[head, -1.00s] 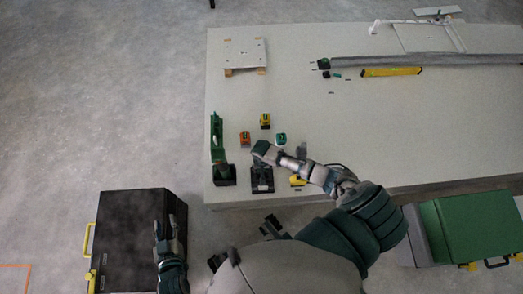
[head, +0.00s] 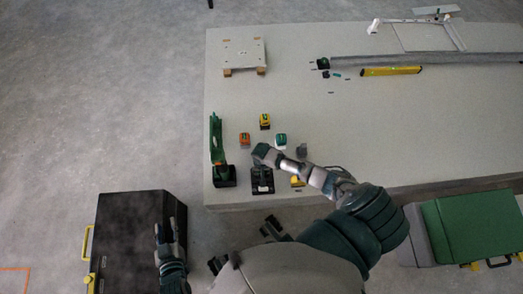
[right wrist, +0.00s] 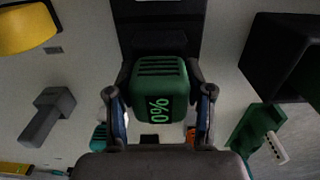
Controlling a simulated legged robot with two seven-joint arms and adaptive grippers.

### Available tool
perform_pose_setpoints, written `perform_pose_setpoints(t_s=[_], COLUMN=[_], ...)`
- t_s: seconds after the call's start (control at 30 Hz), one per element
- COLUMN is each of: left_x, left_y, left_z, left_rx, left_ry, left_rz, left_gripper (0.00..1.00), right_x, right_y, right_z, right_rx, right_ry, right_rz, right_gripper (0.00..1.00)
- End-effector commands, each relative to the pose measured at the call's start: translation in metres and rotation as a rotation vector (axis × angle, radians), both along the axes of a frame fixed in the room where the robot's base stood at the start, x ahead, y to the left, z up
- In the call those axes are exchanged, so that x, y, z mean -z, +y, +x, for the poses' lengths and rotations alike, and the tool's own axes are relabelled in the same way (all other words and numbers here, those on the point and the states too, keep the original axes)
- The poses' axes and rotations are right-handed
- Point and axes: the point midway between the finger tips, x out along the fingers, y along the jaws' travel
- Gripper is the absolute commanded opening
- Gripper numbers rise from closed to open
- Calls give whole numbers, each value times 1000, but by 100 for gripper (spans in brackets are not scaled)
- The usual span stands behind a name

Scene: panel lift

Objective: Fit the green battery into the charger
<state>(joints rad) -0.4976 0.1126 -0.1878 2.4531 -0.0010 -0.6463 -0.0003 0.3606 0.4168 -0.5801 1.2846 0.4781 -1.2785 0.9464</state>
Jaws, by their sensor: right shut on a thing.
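The green battery (right wrist: 160,85), marked 0%, sits between the two fingers of my right gripper (right wrist: 160,110) in the right wrist view. The gripper is shut on it. The black charger (right wrist: 160,30) is directly beyond the battery there; I cannot tell whether they touch. In the head view the charger (head: 262,184) stands near the table's front edge, with my right gripper (head: 260,154) just over its far side. The battery is hidden there by the gripper. My left gripper (head: 166,232) is open and empty over the black case, away from the table.
A green tool (head: 216,140) and a black holder (head: 224,177) stand left of the charger. Orange (head: 245,139), yellow (head: 265,121) and teal-white (head: 281,139) blocks stand behind. A yellow piece (head: 297,181) and a grey block (head: 302,150) are at right. The table's middle is clear.

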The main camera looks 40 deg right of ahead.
Motion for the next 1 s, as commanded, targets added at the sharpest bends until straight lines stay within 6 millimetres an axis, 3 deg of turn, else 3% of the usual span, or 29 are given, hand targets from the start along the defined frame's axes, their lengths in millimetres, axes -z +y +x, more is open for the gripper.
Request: perform_pose_setpoints(t_s=[1.0], left_x=[-6], left_y=[0], left_z=[1], left_rx=[0], left_ry=[-5], left_rz=[0], left_gripper=[40], right_x=[3], right_y=[1], right_z=[0], right_rx=[0], right_ry=[-1], right_rz=[1], right_gripper=[10])
